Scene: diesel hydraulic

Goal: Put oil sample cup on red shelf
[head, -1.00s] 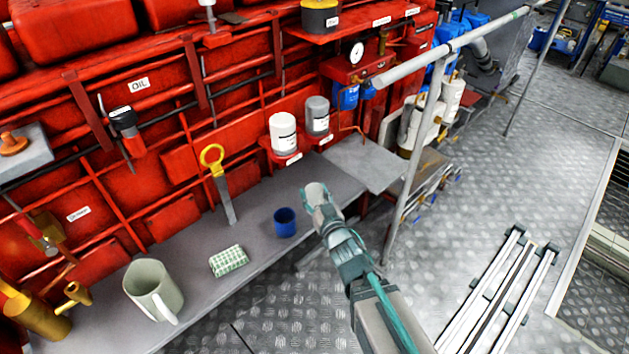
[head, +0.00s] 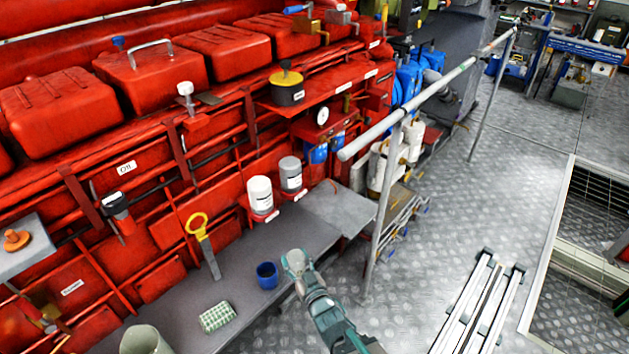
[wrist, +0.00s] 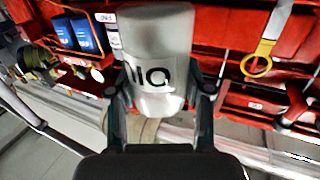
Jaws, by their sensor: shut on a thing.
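My gripper (wrist: 160,103) is shut on a pale grey cylindrical cup with an OIL label, the oil sample cup (wrist: 157,50). The label appears upside down in the wrist view, as does the background. In the head view my gripper (head: 297,264) holds the cup over the front edge of the grey bench, right of a blue cup. A small red shelf (head: 261,217) on the red wall carries a white canister (head: 261,194) and a grey canister (head: 290,174). A higher red shelf (head: 318,100) bears a black and yellow pot (head: 287,88).
A yellow-handled tool (head: 203,240) stands against the wall. A grey rail (head: 381,215) stands to the right. The bench's right end is clear.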

